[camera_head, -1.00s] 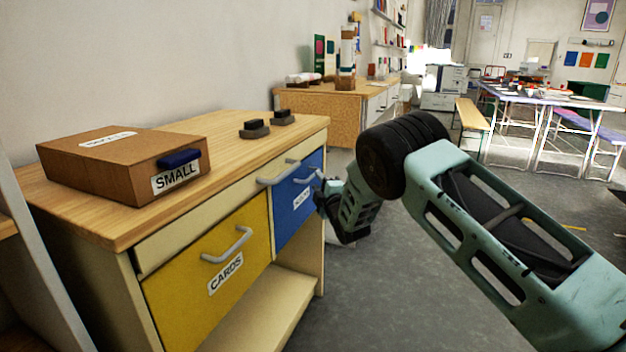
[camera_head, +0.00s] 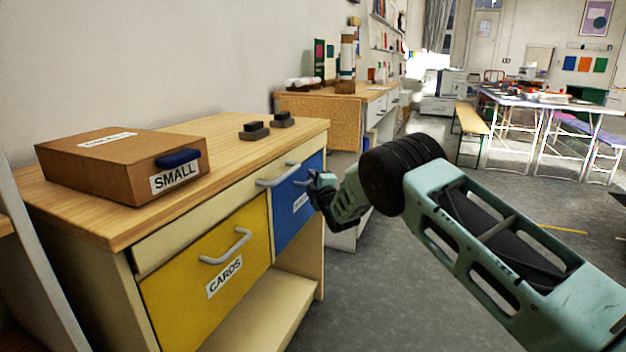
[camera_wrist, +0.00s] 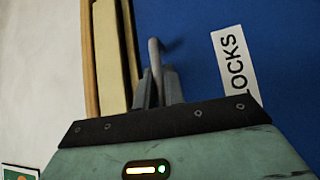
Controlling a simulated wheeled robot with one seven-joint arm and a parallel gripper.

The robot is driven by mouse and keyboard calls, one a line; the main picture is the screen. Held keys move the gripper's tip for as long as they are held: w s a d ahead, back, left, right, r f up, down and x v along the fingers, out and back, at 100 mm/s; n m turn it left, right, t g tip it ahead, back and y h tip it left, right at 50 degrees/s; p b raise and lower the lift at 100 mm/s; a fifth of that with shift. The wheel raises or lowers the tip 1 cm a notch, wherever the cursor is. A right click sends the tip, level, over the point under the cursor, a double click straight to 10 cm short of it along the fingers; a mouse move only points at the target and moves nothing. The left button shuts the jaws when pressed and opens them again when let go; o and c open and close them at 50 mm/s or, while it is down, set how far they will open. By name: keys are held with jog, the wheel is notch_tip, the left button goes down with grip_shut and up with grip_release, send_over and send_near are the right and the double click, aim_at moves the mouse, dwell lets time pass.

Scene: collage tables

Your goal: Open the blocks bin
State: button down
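The blocks bin has a blue front (camera_head: 286,222) and sits closed in the cabinet, right of the yellow bin. Its white label (camera_wrist: 234,62) reads "LOCKS" in the wrist view, the first letter hidden by my gripper. My gripper (camera_head: 318,184) is at the upper part of the blue front. In the wrist view, the grey bar handle (camera_wrist: 154,52) runs down between the two fingers of my gripper (camera_wrist: 158,88). The fingers are close together on both sides of the handle and look shut on it. My gripper hides most of the handle in the head view.
A yellow bin (camera_head: 180,290) labelled "CARDS" is beside the blue one. A drawer (camera_head: 205,211) with a grey handle is above them. A cardboard box (camera_head: 100,160) marked "SMALL" and two dark blocks stand on the top. The floor (camera_head: 400,300) in front is clear.

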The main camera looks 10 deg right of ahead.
jog(key=s+d+p, duration=0.2)
jog(key=s+d, duration=0.8)
jog(key=d, duration=0.5)
jog(key=shift+s, duration=0.4)
jog(key=c, duration=1.5)
grip_release()
jog(key=s+d+f+p, duration=0.1)
jog(key=s+d+f, duration=0.1)
jog(key=s, duration=1.5)
jog(key=shift+d+f+p, duration=0.15)
jog(key=shift+d+p, duration=0.1)
jog(key=shift+p, duration=0.1)
